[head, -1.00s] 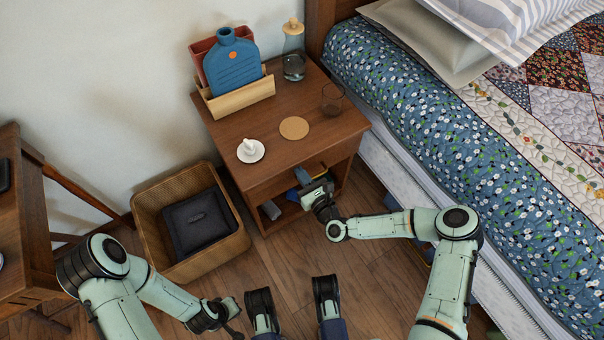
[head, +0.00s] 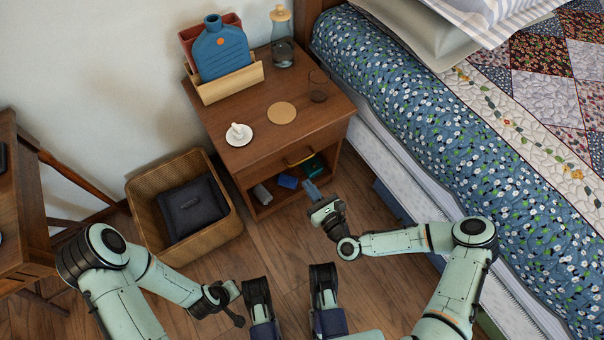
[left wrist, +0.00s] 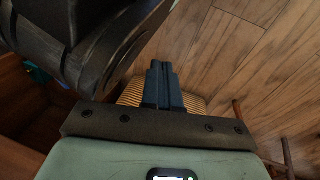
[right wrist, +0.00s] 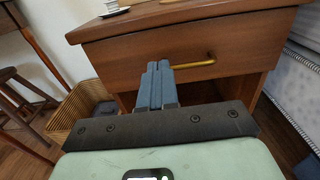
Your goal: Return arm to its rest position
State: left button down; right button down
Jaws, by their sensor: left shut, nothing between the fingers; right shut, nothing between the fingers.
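My right gripper (head: 311,190) is shut and empty, just in front of the nightstand's open lower shelf. In the right wrist view its closed fingers (right wrist: 158,85) show in front of the nightstand drawer (right wrist: 160,50), apparently clear of the brass handle (right wrist: 195,65). My left gripper (head: 237,312) is low over the floor at the bottom of the head view, near my base. In the left wrist view its fingers (left wrist: 163,85) are shut with nothing between them, with wicker behind them.
The wooden nightstand (head: 235,155) holds a saucer, coaster, glass, carafe and blue bottle. Its lower shelf holds small items, including a blue one (head: 288,181). A wicker basket (head: 205,243) with dark cloth stands left. The bed (head: 440,150) bounds the right. Floor between is clear.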

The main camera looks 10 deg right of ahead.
pick_arm(q)
jog(key=shift+w+r, duration=0.15)
jog(key=shift+w, duration=0.15)
pick_arm(e)
jog(key=shift+s+d, duration=0.25)
jog(key=shift+s, duration=0.35)
